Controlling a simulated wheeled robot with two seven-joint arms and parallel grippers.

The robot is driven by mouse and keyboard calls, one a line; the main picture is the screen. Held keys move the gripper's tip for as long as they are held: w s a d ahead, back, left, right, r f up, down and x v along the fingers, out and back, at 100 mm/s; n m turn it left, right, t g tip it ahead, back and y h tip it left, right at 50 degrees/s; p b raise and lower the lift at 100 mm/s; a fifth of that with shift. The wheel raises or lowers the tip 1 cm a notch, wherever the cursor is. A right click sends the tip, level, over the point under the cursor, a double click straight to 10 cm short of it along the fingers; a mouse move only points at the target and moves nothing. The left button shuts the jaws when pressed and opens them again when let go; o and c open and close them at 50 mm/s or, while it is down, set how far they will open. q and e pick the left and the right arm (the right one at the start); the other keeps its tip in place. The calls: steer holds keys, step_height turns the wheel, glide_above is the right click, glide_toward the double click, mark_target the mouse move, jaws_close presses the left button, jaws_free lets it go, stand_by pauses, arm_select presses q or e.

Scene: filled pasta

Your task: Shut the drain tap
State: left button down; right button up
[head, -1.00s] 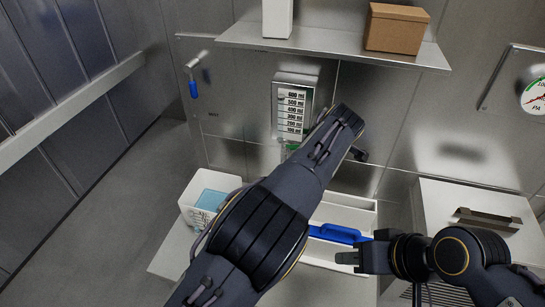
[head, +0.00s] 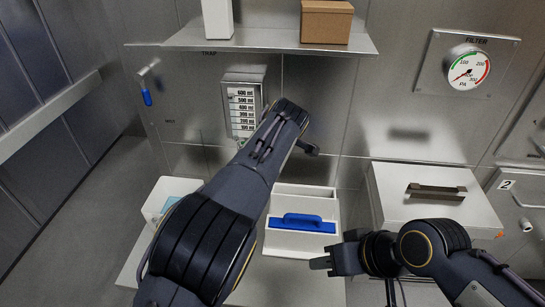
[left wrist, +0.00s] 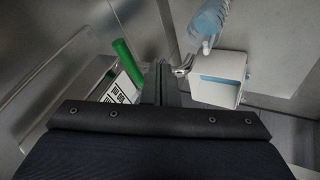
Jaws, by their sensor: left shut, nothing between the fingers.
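A green handle (left wrist: 126,62) stands beside a plate with black print in the left wrist view. I take it to be the drain tap's lever; the tap body is not clear. My left gripper (left wrist: 166,82) is shut and empty, with its fingers just right of the handle and apart from it in the picture.
A blue lever (head: 147,98) hangs on the wall at left. A white tub (head: 154,200) stands at lower left, partly behind my arm. A white tray (head: 330,240) holds a blue-handled tool (head: 303,223). A shelf (head: 340,43) with a brown box (head: 326,22) is above.

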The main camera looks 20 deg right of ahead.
arm_select(q)
steer(key=d+b+v, duration=0.1)
steer(key=v, duration=0.7)
steer(key=shift+r, duration=0.5)
steer(key=shift+w+d, duration=0.1)
steer(key=s+a+m+g+h, duration=0.2)
steer(key=a+g+h, duration=0.1)
steer(key=a, duration=2.8)
steer(key=s+a+f+m+h, duration=0.1)
steer(key=s+a+m+h, duration=0.1)
steer(key=s+a, duration=0.85)
steer(key=s+f+m+t+y, duration=0.1)
steer(key=s+f+m+t, duration=0.1)
steer(key=s+f, duration=0.6)
steer(key=s+m, duration=0.1)
steer(key=s, duration=0.6)
steer(key=shift+s+a+m, duration=0.15)
steer(key=shift+s+m, duration=0.25)
